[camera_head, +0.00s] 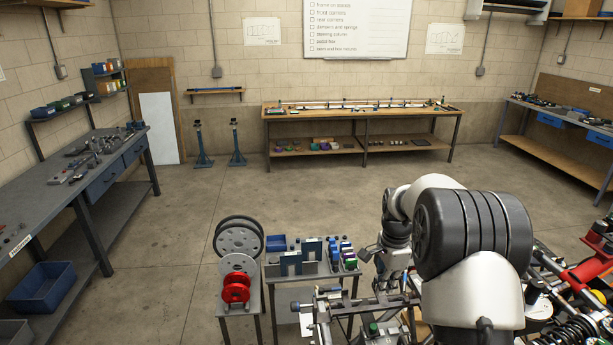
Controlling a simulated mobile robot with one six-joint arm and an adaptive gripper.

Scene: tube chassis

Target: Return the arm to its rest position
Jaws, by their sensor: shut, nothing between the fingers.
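My arm, white with dark grey joint covers, fills the lower right of the head view, folded over itself. Its wrist reaches down at the left side of the arm. Part of the wrist is hidden behind the forearm.
Red and grey discs (236,290) stand left of the parts table. A tube chassis (575,270) with a red part is at the right, close to my arm. A workbench (285,112) stands at the back wall. The middle floor is clear.

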